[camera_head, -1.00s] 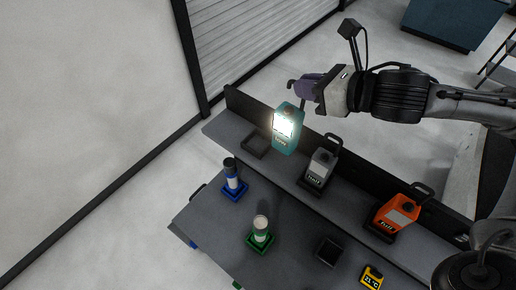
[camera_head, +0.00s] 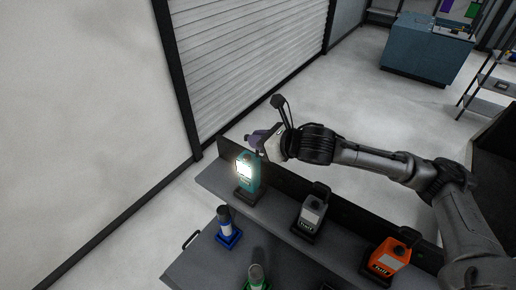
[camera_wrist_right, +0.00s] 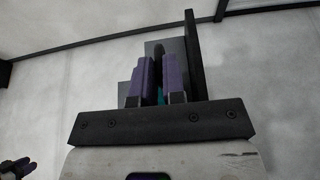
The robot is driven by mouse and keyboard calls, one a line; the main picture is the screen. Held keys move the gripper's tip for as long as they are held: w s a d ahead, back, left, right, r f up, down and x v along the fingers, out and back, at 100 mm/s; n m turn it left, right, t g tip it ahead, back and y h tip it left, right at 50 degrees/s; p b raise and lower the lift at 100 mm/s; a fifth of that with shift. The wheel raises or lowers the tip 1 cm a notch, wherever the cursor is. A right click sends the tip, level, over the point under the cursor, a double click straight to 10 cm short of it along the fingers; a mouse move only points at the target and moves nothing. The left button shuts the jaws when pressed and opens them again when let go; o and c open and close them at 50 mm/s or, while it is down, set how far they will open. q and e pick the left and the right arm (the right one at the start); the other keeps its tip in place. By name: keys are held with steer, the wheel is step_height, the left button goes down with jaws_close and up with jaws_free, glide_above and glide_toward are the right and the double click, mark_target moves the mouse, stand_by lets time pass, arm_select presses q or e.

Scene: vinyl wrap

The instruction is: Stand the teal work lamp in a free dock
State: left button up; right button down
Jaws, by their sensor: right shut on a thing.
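The teal work lamp (camera_head: 249,171), its light panel glowing, stands about upright at the left end of the grey rear shelf. My right gripper (camera_head: 259,143), with purple fingers, is shut on its top. Its base is at the dark square dock (camera_head: 249,196); I cannot tell whether it rests on the dock's floor or hangs just above. In the right wrist view a sliver of teal lamp (camera_wrist_right: 160,97) shows between the fingers.
A grey lamp (camera_head: 311,211) and an orange lamp (camera_head: 391,256) occupy docks further right on the shelf. A blue-based cylinder (camera_head: 227,228) and a green-based one (camera_head: 256,277) stand on the lower front surface. A black back panel (camera_head: 285,190) runs behind the docks.

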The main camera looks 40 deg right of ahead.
mark_target(258, 157)
steer(key=shift+f+p, duration=0.3)
steer(key=shift+f, duration=1.9)
steer(key=c, duration=1.2)
jaws_free()
